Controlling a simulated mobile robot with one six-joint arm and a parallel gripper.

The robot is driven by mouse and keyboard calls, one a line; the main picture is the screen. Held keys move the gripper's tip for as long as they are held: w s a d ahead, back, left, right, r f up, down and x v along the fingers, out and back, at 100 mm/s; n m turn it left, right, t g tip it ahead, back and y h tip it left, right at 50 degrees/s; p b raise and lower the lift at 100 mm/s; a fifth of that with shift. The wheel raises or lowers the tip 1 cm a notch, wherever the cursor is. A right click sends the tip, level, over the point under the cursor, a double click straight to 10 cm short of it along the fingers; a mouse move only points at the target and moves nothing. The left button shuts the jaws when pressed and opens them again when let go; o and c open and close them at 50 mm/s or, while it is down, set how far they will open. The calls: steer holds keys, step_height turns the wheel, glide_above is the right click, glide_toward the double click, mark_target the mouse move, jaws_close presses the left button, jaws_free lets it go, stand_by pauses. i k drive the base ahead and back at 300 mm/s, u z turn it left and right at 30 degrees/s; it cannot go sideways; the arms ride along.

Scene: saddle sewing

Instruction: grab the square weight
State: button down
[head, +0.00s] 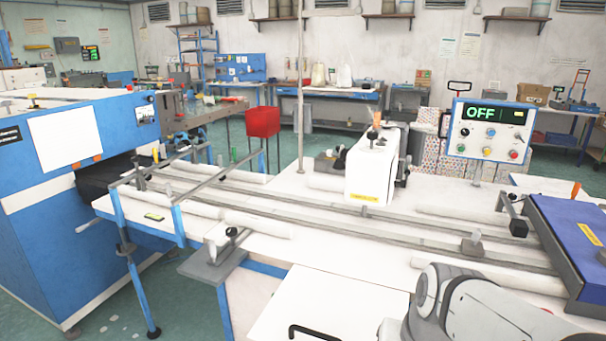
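A small grey block with a knob on top (471,245) sits on the white worktable (400,262), right of centre, beside the long rails. It looks like the square weight, but it is too small to be sure of its shape. My arm shows at the lower right, in front of the table and nearer than the block. My gripper is not in view, so I cannot tell its opening or what it holds.
A white sewing machine head (371,172) stands behind the rails. A control panel (490,130) reading OFF stands behind the table. A blue-topped unit (572,235) closes off the right side. White rolls lie along the rails. The front tabletop is clear.

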mark_target(473, 247)
steer(key=u, duration=2.05)
steer(key=k, duration=0.65)
steer(key=z, duration=3.1)
steer(key=i, duration=0.2)
steer(key=u, duration=0.35)
